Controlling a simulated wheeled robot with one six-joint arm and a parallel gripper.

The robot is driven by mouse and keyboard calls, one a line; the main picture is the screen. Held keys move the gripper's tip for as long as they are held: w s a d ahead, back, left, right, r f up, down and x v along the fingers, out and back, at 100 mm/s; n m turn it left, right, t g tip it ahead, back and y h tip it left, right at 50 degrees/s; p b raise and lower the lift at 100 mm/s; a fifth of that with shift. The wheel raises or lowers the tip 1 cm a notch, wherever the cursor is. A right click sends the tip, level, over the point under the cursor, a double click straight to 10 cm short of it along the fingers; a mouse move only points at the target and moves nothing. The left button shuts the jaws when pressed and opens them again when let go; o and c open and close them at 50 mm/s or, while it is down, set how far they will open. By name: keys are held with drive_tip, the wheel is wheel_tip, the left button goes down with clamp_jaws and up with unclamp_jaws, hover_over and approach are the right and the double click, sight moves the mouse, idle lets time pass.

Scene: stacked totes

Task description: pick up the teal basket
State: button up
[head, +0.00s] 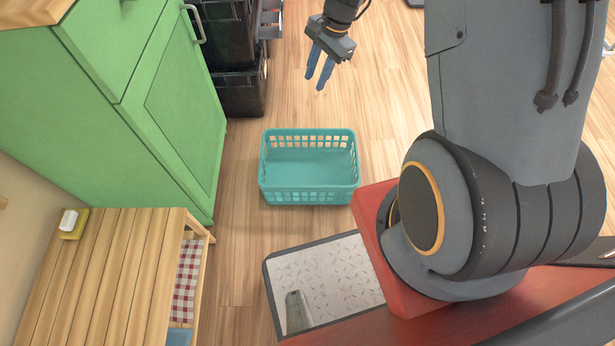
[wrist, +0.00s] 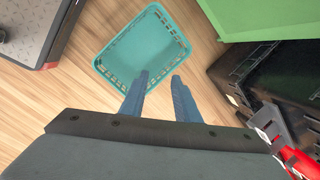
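The teal basket (head: 308,193) stands upright and empty on the wooden floor in the middle of the head view. It has slotted walls and an open top. My gripper (head: 313,84) is above and behind the basket in the head view, with its two blue fingers apart and nothing between them. In the wrist view the basket (wrist: 117,67) lies beyond the fingertips (wrist: 160,77), clear of them. No part of the basket is hidden in the head view.
A green cabinet (head: 180,95) stands left of the basket, with black stacked totes (head: 240,92) behind it. A slatted wooden bench (head: 95,275) with a checked cloth (head: 186,280) is at front left. Bare floor surrounds the basket.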

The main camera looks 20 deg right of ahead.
drive_tip(key=w+f+m+b, duration=0.2)
drive_tip(key=w+f+b, duration=0.2)
drive_tip(key=f, duration=0.8)
drive_tip(key=w+d+f+m+y+b, duration=0.1)
drive_tip(key=w+f+m+b, duration=0.2)
drive_tip(key=f+b, duration=0.5)
drive_tip(key=w+d+f+m+b, duration=0.1)
drive_tip(key=w+f+m+b, duration=0.2)
drive_tip(key=f+b, duration=0.4)
drive_tip(key=shift+w+d+f+y, duration=0.1)
drive_tip(key=shift+w+f, duration=0.15)
drive_tip(key=shift+f, duration=1.35)
drive_tip(key=shift+w+d+f+y, duration=0.1)
drive_tip(key=shift+w+f, duration=0.2)
drive_tip(key=shift+f, duration=1.25)
drive_tip(key=shift+w+d+f+y, duration=0.1)
drive_tip(key=shift+w+f, duration=0.15)
drive_tip(key=shift+f, duration=1.35)
drive_tip(key=shift+b+x, duration=2.2)
drive_tip(key=shift+x, duration=1.7)
drive_tip(key=shift+d, duration=0.1)
clamp_jaws()
